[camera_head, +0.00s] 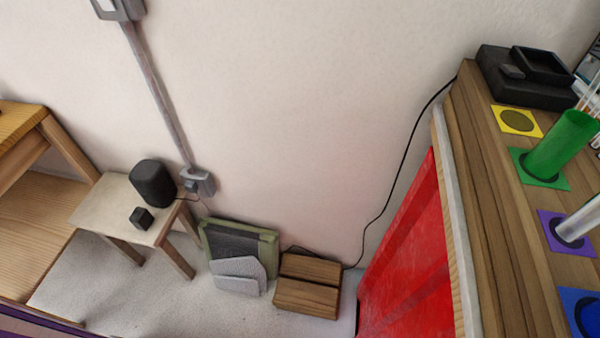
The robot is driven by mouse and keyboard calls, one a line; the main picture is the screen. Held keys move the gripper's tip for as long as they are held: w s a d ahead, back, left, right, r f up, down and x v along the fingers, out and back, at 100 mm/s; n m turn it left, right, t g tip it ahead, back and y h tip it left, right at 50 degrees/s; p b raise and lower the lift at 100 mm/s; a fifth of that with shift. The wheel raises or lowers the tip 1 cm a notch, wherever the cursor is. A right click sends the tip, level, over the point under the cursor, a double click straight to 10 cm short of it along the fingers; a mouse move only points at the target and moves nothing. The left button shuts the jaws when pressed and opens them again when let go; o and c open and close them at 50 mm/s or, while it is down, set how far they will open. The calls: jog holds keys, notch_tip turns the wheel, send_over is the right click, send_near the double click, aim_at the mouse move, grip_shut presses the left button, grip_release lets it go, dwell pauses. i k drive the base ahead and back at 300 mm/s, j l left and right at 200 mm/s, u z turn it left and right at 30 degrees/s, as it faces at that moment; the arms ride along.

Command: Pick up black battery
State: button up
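A small black cube (142,218) sits on the pale stool (100,207), in front of a larger black rounded cylinder (153,184). A black boxy device (520,80) lies at the far end of the wooden bench at the upper right, with a raised black block (541,65) on its top. I cannot tell which of these black things is the battery. My gripper is not in view.
On the wooden bench (492,230) at right stand a green tube (563,146) and a clear rod (582,222) on coloured square markers. A red panel (415,255) fronts the bench. Wooden boxes (308,285) and a leaning green frame (264,239) stand by the wall.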

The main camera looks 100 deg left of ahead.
aim_at(141, 219)
jog(key=l+u, duration=0.35)
jog(key=k+l+u, duration=0.1)
jog(key=u, duration=0.25)
jog(key=k+l+u, duration=0.1)
jog(key=u, duration=0.2)
jog(key=l+u, duration=0.1)
jog(key=u, duration=2.4)
